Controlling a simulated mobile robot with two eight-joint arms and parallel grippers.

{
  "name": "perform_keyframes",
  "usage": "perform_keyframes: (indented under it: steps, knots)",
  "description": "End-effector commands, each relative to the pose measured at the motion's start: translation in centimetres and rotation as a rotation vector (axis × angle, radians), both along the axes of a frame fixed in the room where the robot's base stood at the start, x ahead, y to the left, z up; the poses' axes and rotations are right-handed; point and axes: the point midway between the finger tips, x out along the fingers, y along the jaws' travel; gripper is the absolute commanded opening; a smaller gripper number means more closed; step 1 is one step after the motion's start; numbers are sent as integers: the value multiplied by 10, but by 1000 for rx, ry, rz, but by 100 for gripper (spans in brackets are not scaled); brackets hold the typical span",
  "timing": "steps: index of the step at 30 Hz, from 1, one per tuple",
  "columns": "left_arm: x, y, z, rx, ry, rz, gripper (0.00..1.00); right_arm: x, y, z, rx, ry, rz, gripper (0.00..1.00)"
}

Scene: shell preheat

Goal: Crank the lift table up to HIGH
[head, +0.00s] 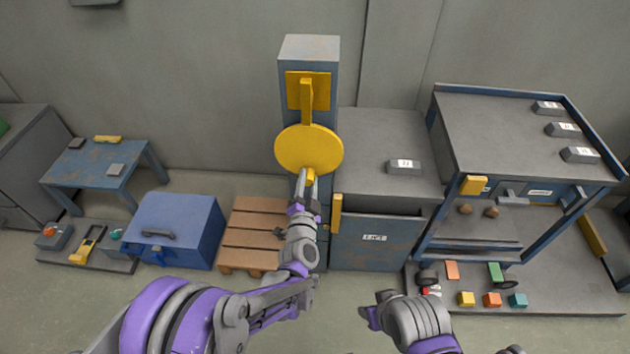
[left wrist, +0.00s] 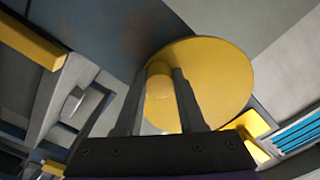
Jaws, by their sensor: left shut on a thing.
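A yellow round crank wheel (head: 309,147) is mounted on a blue-grey column (head: 310,48). Its short yellow handle (head: 310,178) sticks out at the bottom of the disc. My left gripper (head: 304,186) is shut on this handle. In the left wrist view the handle (left wrist: 159,88) sits between the two fingers (left wrist: 158,95), with the yellow disc (left wrist: 220,70) behind. The grey lift table (head: 375,242) stands right of the column, with a label that seems to read LIFT. My right gripper (head: 369,312) is low in front of it, apart from everything; its jaw opening is unclear.
A wooden pallet (head: 255,234) and a blue box (head: 172,230) stand left of the column. A grey-topped blue bench (head: 510,130) stands at right, with several small coloured blocks on the low grey platform (head: 580,300) below. A small blue table (head: 95,165) is at far left.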

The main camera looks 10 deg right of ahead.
Motion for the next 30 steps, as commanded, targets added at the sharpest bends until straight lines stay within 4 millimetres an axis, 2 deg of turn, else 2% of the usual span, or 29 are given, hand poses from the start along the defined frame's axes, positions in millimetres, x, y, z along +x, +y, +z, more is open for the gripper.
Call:
perform_keyframes:
  steps: [14, 30]
  knots:
    - [9, 32, 8, 438, -125, 3, 0, -1, 0, 12, 0, -4, 0, 50]
    - [16, 57, 32, 912, -263, 3, 0, -3, 0, 38, 0, -13, 0, 50]
